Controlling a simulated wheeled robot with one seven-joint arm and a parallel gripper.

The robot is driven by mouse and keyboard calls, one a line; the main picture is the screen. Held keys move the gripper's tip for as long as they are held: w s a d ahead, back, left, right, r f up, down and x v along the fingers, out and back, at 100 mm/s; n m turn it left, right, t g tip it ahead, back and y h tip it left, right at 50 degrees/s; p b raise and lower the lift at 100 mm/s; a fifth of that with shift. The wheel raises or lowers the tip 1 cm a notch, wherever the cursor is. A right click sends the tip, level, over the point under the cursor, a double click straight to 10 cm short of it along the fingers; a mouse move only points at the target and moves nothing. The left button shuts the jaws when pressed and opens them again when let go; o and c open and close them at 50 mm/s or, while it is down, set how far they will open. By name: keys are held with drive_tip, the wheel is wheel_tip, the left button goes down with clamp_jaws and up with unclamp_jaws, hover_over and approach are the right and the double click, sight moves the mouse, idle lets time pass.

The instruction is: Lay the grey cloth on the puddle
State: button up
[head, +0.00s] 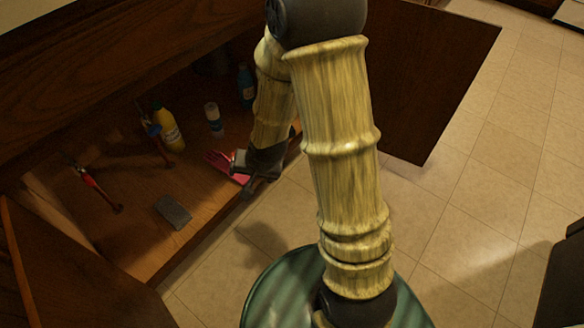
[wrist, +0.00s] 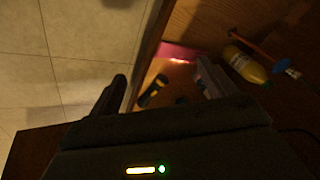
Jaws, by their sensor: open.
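A small flat grey rectangle (head: 173,211), which looks like the folded grey cloth, lies on the cabinet floor near its front edge. My gripper (head: 250,188) is at the front edge of the open cabinet, to the right of the cloth and apart from it. Its fingers are spread and hold nothing; in the wrist view the gap between them (wrist: 160,82) shows the cabinet edge. I cannot make out the cloth in the wrist view. I cannot pick out a puddle for sure in either view.
A pink item (head: 226,166) lies beside my gripper. A yellow bottle (head: 168,130), white bottle (head: 214,120) and blue bottle (head: 246,86) stand farther back. A red-handled tool (head: 95,185) lies left. A black-and-yellow object (wrist: 153,91) shows between my fingers. Open doors (head: 440,75) flank the cabinet.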

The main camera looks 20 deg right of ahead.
drive_tip(key=s+d+r+n+g+h, duration=0.1)
drive_tip(key=s+d+r+n, duration=0.3)
drive_tip(key=s+d+r, duration=0.3)
wheel_tip(320, 180, up, 4)
drive_tip(key=s, duration=0.2)
drive_tip(key=shift+s+d+f+n+g+h, duration=0.25)
drive_tip(key=shift+s+n+g+h, duration=0.05)
drive_tip(key=shift+n+g+h, duration=0.1)
idle(1.2)
drive_tip(key=w+p+v, duration=0.2)
drive_tip(key=p+v, duration=0.7)
drive_tip(key=w+r+p+v, duration=0.1)
drive_tip(key=w+p+v, duration=0.1)
drive_tip(key=p+v, duration=0.6)
drive_tip(key=shift+r+p, duration=0.35)
drive_tip(key=shift+p, duration=0.3)
